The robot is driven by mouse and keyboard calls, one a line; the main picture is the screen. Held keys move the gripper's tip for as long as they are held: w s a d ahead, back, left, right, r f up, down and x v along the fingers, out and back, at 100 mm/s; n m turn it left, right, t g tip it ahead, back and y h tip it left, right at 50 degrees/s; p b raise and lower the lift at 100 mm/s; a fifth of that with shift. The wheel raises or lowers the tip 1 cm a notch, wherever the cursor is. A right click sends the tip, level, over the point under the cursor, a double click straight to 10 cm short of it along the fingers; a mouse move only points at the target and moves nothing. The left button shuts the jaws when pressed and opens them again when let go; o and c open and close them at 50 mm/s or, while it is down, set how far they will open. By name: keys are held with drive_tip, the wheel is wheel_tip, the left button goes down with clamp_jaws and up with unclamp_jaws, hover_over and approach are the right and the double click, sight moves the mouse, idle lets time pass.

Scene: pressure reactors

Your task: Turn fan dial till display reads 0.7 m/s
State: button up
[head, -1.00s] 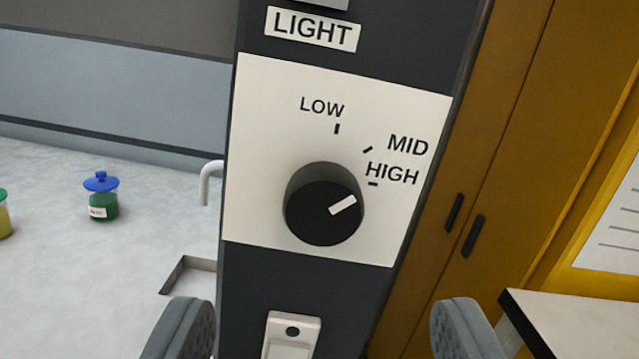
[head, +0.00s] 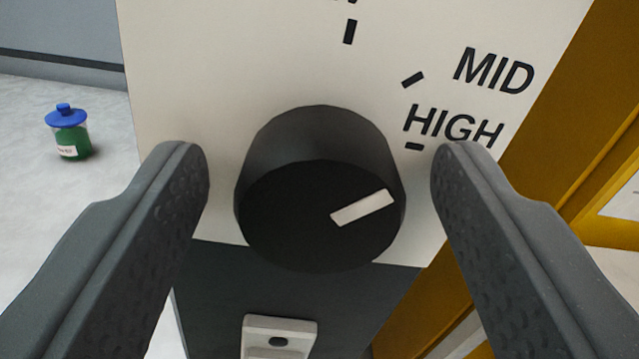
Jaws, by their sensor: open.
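The fan dial (head: 290,215) is a round black knob with a white pointer bar, on a white plate (head: 190,60) on a dark post. Its pointer tilts up to the right, roughly towards the MID and HIGH marks; the exact setting is hard to tell from this angle. The LOW lettering is almost wholly cut off at the top edge. My gripper (head: 318,165) is open, with one finger on each side of the dial and visible gaps between fingers and knob. No display reading shows in this view.
A white socket or switch (head: 279,338) sits on the dark post below the dial. A green jar with a blue lid (head: 68,132) stands on the pale worktop at left. A brown-yellow cabinet (head: 560,130) is on the right.

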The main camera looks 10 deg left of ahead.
drive_tip(key=c, duration=1)
drive_tip(key=shift+m, duration=0.3)
drive_tip(key=m, duration=0.4)
drive_tip(key=shift+f+p, duration=0.1)
drive_tip(key=shift+p, duration=0.3)
drive_tip(key=shift+d+m, duration=0.1)
drive_tip(key=shift+m, duration=2)
drive_tip(key=shift+f, duration=0.1)
drive_tip(key=o, duration=1)
